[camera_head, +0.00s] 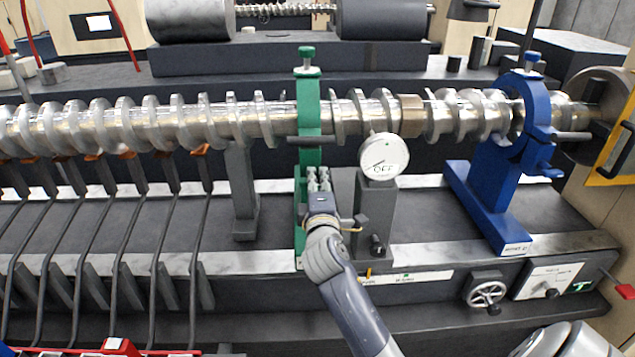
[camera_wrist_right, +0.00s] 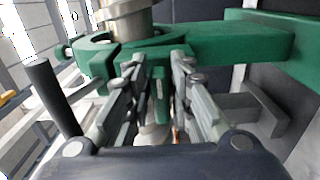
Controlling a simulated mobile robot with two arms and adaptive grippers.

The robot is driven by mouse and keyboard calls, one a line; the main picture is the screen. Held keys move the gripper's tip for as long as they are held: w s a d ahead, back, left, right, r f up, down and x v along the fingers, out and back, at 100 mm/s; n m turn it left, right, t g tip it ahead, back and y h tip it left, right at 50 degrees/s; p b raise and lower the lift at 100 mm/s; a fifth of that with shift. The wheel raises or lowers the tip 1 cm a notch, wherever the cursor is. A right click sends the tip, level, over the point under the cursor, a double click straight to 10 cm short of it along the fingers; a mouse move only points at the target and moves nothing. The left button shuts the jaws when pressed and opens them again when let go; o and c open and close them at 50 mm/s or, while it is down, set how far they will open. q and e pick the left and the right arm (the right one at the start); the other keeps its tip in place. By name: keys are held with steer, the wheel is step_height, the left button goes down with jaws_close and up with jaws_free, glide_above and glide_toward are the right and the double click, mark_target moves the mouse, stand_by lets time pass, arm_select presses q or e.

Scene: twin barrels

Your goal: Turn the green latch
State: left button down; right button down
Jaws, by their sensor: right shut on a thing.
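The green clamp stand (camera_head: 308,105) stands upright around the long metal screw shaft (camera_head: 225,122), with a green knob on top. My right gripper (camera_head: 319,180) is at the front of this stand, below the shaft. In the right wrist view, the fingers of my right gripper (camera_wrist_right: 158,75) close from both sides on a green block, the green latch (camera_wrist_right: 160,98), beside the curved green clamp (camera_wrist_right: 215,45). The fingers hide part of the latch. My left gripper is not in view.
A blue clamp stand (camera_head: 493,185) holds the shaft further right. Several dark curved rods (camera_head: 95,245) fill the left front. A handwheel (camera_head: 487,293) is at the lower right.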

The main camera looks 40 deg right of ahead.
steer(key=c, duration=1.6)
jaws_free()
steer(key=v, duration=1.2)
